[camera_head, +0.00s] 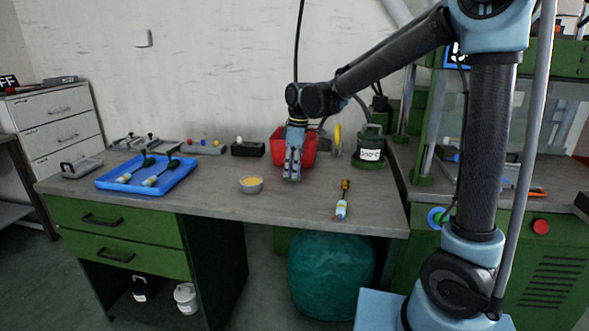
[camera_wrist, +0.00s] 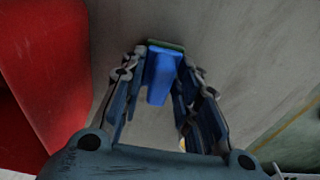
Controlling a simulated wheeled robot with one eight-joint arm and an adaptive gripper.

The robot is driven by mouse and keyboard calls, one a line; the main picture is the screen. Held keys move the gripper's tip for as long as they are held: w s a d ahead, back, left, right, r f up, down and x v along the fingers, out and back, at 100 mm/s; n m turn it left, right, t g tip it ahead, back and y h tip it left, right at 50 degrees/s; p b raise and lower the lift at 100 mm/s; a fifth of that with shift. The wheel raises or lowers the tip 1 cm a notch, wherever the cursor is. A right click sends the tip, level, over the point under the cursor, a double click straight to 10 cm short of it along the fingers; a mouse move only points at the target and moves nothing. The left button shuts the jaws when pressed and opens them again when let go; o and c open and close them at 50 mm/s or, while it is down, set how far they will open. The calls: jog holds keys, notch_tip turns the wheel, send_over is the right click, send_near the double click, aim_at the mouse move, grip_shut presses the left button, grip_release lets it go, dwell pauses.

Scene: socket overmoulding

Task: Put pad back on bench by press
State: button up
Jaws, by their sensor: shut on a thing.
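My gripper (camera_head: 292,176) points down low over the bench (camera_head: 215,203), just in front of the red bin (camera_head: 306,150). In the wrist view the fingers are closed on the pad (camera_wrist: 161,78), a blue block with a green layer at its far edge. In the head view the pad is mostly hidden by the fingers. I cannot tell whether it touches the bench top. The press (camera_head: 424,125), with a green frame, stands to the right of the bench.
A small bowl of yellow stuff (camera_head: 251,185) stands left of my gripper, and a brush-like tool (camera_head: 342,205) lies to the right. A blue tray (camera_head: 125,180) holds tools at the left. A labelled green pot (camera_head: 371,143) stands at the back right. Bare bench lies in front.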

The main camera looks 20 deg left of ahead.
jog(key=o, duration=1)
jog(key=shift+f, duration=0.1)
jog(key=shift+o, duration=0.2)
notch_tip(320, 180, up, 12)
jog(key=d, duration=0.1)
jog(key=shift+w+d, duration=0.15)
jog(key=shift+d, duration=0.05)
